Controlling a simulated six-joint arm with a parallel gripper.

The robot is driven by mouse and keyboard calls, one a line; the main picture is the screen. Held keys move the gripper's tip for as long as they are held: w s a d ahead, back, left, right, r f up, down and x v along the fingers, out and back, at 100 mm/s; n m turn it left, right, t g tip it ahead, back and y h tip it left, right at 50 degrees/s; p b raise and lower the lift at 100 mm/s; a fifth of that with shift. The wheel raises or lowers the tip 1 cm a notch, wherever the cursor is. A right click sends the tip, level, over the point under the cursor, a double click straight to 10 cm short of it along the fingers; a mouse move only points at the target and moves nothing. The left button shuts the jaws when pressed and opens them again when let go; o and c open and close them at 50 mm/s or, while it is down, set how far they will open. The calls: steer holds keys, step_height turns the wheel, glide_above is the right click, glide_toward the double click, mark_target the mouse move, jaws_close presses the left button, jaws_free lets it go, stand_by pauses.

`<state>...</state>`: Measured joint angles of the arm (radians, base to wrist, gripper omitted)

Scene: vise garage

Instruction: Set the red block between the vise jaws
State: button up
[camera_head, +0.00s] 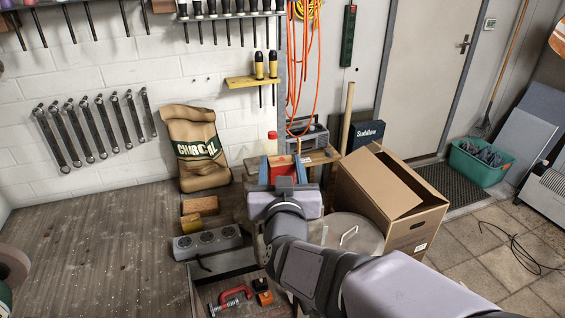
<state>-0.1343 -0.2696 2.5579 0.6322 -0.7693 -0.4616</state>
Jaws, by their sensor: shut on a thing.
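My gripper (284,183) is seen from behind, beyond my wrist, at the middle of the view. It is shut on the red block (282,171), of which only a part shows past the gripper. Blue parts, which look like the vise (263,172), show just left of the red block, with more blue behind it to the right. My gripper and wrist hide much of the vise and its jaws. I cannot tell whether the block is between the jaws, above them or in front of them.
An open cardboard box (385,203) stands close on the right, beside a round metal lid (352,233). A charcoal bag (197,150) leans on the wall at left. A power strip (207,241) and a red clamp (232,298) lie nearer.

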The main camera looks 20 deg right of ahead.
steer(key=shift+f+b, duration=2.55)
steer(key=shift+f, duration=0.15)
steer(key=o, duration=1.1)
steer(key=shift+o, duration=0.8)
steer(key=shift+o, duration=1)
steer(key=shift+r, duration=0.1)
step_height(320, 180, up, 8)
steer(key=p, duration=0.7)
steer(key=shift+p, duration=0.3)
